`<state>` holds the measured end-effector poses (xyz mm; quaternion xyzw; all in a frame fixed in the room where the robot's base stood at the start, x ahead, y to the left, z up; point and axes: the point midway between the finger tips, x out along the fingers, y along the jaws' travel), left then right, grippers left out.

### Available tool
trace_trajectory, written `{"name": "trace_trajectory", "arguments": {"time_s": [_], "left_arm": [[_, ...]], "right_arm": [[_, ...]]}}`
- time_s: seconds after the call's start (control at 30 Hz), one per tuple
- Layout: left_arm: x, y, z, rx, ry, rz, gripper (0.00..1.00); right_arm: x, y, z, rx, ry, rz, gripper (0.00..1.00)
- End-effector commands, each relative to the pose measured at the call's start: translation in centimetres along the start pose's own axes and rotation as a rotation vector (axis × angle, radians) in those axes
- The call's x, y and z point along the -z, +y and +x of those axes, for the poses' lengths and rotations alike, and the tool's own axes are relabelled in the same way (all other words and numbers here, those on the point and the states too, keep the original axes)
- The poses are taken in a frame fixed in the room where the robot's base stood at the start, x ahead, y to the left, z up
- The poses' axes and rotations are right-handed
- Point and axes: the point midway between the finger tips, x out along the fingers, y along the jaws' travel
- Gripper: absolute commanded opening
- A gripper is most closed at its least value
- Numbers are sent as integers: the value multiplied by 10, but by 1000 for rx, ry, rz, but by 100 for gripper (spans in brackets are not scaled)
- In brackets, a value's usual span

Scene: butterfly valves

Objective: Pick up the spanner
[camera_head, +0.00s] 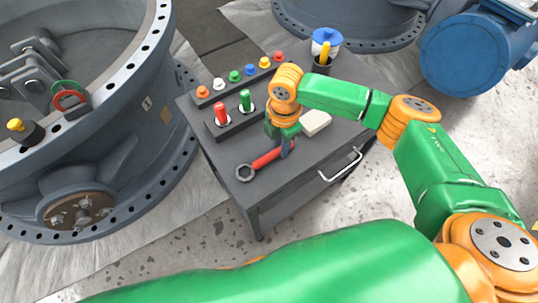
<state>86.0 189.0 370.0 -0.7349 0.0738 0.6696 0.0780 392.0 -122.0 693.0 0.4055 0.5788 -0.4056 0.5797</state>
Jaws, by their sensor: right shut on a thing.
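The spanner (264,160) has a red handle and a grey ring end. It lies at a slant near the front of the dark grey cart top (228,157), with the ring end toward the front left. My right gripper (286,151) points down over the handle's right part and is shut on it. The gripper hides the far end of the handle. Whether the spanner is raised off the surface is hard to tell. My left gripper is not in view.
Red (221,115) and green (245,100) plug-like pieces stand in a holder behind the spanner. A row of coloured knobs (235,76) lines the back. A pale block (315,122) lies right of the gripper. A large grey valve body (135,125) stands left of the cart.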

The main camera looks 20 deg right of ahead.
Motion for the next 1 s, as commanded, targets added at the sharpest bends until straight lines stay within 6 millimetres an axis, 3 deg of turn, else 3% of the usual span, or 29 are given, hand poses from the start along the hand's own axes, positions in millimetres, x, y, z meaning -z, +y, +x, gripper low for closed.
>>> {"name": "trace_trajectory", "arguments": {"time_s": [0.27,0.47,0.7,0.83,1.0], "left_arm": [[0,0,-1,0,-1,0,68],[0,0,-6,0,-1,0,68],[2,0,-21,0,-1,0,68],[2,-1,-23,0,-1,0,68],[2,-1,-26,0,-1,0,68]], "right_arm": [[0,0,-4,-2,1,0,0],[1,1,-36,-4,1,-1,0],[50,-25,-99,-5,2,-9,0],[87,-45,-114,-4,2,-12,0],[115,-60,-127,-2,1,-6,0]]}}
